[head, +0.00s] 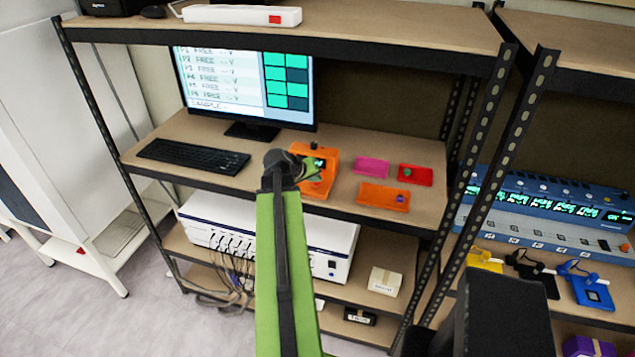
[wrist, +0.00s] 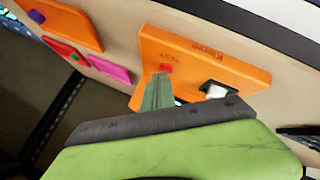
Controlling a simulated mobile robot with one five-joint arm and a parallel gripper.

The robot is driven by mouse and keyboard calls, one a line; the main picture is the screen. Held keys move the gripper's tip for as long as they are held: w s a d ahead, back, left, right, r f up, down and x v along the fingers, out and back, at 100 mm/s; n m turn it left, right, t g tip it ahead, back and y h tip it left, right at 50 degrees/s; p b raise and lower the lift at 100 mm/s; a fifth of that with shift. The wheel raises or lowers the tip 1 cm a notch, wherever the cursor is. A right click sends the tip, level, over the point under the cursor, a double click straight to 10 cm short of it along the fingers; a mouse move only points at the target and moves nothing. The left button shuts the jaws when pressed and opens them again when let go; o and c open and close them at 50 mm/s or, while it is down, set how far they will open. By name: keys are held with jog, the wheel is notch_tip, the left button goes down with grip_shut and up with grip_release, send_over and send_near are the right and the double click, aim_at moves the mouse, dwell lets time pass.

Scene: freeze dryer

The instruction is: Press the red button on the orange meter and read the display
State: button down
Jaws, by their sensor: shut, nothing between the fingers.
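The orange meter (head: 327,183) lies on the middle shelf in front of the monitor, and it fills the middle of the wrist view (wrist: 200,57). Its red button (wrist: 166,67) shows beside the "TEST" lettering. My gripper (wrist: 160,77) is shut and empty, its green fingertips at or just below the red button; I cannot tell whether they touch it. In the head view my gripper (head: 311,168) is over the meter and covers part of it. A bit of lit green display (head: 319,162) shows there, too small to read. In the wrist view my fingers hide most of the display.
A pink tray (head: 371,167), a red tray (head: 415,174) and an orange tray (head: 382,196) lie right of the meter. A keyboard (head: 193,156) and monitor (head: 247,85) are to the left and behind. Shelf posts (head: 470,190) stand at the right. The upper shelf (head: 370,25) hangs above.

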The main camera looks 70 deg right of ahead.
aim_at(315, 184)
jog(key=shift+r+p, duration=0.5)
jog(key=shift+r, duration=0.05)
notch_tip(315, 184, up, 6)
jog(key=p, duration=0.6)
dwell(0.3)
